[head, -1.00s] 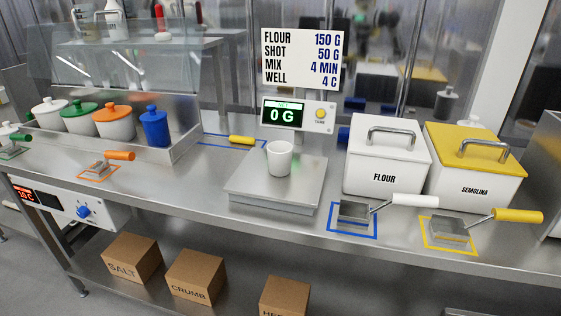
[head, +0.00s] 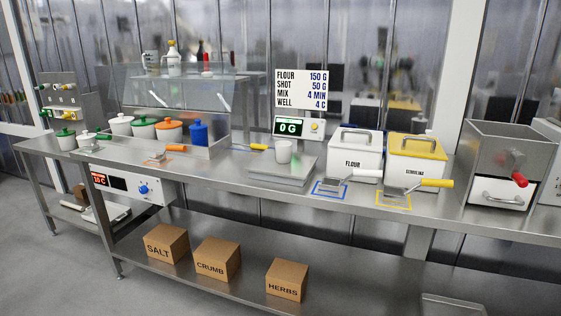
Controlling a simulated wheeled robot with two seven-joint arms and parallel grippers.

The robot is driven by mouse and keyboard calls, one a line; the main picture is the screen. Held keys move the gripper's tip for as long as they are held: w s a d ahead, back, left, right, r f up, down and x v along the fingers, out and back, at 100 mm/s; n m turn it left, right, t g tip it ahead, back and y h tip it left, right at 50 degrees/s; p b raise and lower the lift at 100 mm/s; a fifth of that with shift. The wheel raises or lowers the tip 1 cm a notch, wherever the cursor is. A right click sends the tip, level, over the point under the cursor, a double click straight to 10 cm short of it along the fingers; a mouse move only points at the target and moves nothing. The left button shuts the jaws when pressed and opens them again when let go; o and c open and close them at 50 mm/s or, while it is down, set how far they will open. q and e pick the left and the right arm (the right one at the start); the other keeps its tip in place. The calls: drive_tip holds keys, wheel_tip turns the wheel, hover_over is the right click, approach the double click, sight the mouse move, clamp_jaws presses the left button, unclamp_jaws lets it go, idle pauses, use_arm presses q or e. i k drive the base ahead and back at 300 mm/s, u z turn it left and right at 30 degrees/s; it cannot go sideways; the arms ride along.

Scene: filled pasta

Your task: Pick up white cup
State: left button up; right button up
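The scale's display (head: 290,127) reads 0 G. Neither of my grippers shows in the head view.
Left is a glass-shielded rack of lidded pots (head: 170,131). Boxes (head: 218,259) sit on the lower shelf.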

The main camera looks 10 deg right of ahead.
sight(283, 148)
drive_tip(key=u, duration=0.55)
drive_tip(key=i, duration=1.6)
drive_tip(key=z, duration=0.75)
